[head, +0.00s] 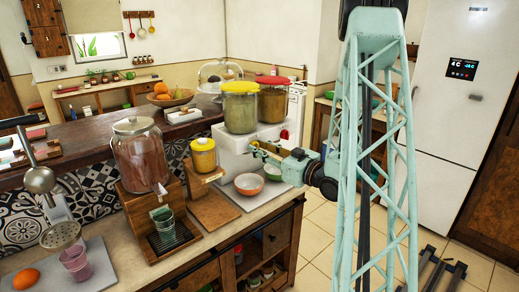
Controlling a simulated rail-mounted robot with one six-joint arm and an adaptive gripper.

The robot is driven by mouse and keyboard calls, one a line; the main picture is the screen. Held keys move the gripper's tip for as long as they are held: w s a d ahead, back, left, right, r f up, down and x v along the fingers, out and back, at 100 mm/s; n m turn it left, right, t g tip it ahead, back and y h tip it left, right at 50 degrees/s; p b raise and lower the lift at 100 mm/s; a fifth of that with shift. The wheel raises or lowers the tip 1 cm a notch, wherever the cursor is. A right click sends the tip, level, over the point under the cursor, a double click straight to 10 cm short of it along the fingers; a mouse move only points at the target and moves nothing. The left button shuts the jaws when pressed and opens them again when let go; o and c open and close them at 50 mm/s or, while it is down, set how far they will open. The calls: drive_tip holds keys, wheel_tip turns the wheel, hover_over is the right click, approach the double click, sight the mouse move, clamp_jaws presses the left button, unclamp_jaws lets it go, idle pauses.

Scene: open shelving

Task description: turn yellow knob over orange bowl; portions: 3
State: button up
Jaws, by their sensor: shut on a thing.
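A white dispenser base (232,142) carries a jar with a yellow lid (240,87) and a jar with a red lid (273,80). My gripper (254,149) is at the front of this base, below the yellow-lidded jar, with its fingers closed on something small. The yellow knob is not clearly visible; the fingers cover that spot, so it appears to be what they hold. The orange bowl (249,184) stands upright on the tray below and slightly left of my gripper. Its contents are too small to tell.
A large glass dispenser (138,155) stands further left. The floor at right is mostly open.

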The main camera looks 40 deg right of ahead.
drive_tip(key=shift+f+m+t+h+p, duration=0.2)
drive_tip(key=shift+m+p, duration=0.4)
drive_tip(key=shift+m, duration=2.35)
drive_tip(key=shift+r+m+t+h+p, duration=0.2)
drive_tip(key=shift+m+p, duration=0.45)
drive_tip(key=shift+m, duration=2.25)
drive_tip(key=shift+f+m+h+p, duration=0.25)
drive_tip(key=shift+m+p, duration=0.35)
drive_tip(key=shift+m, duration=2.35)
drive_tip(key=o, duration=0.8)
drive_tip(key=shift+o, duration=0.2)
drive_tip(key=shift+s, duration=0.2)
drive_tip(key=s, duration=1.1)
drive_tip(key=shift+s+f, duration=0.25)
drive_tip(key=shift+f, duration=0.2)
